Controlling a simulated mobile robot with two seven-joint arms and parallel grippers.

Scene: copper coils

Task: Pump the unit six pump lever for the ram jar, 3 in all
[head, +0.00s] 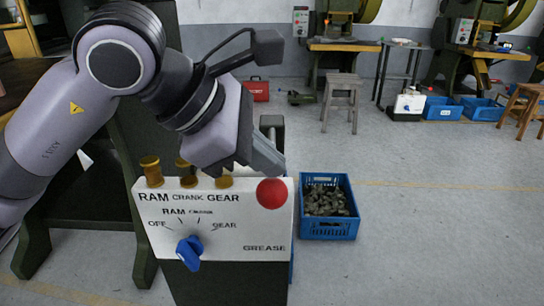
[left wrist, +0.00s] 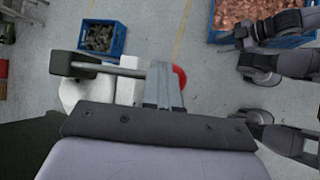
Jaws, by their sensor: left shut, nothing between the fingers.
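The white pump unit (head: 165,242) carries the labels RAM, CRANK, GEAR and GREASE, and a blue selector knob (head: 190,252). I cannot tell its exact setting. Three brass-coloured jars (head: 152,171) stand along its top at the left. A red ball (head: 272,193) sits at the right front; it also shows partly behind my fingers in the left wrist view (left wrist: 180,75). A grey bar (left wrist: 115,69) with a dark block (left wrist: 70,65) runs toward it. My left gripper (head: 268,160) is shut and empty, just above the red ball; contact is unclear. My right gripper's fingers are not clear.
A blue crate of dark parts (head: 327,228) stands on the floor right of the unit. A stool (head: 342,88), machines and more blue crates (head: 442,108) stand farther back. A crate of copper-coloured pieces (left wrist: 230,37) is at the upper right in the wrist view. Open floor lies at the right.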

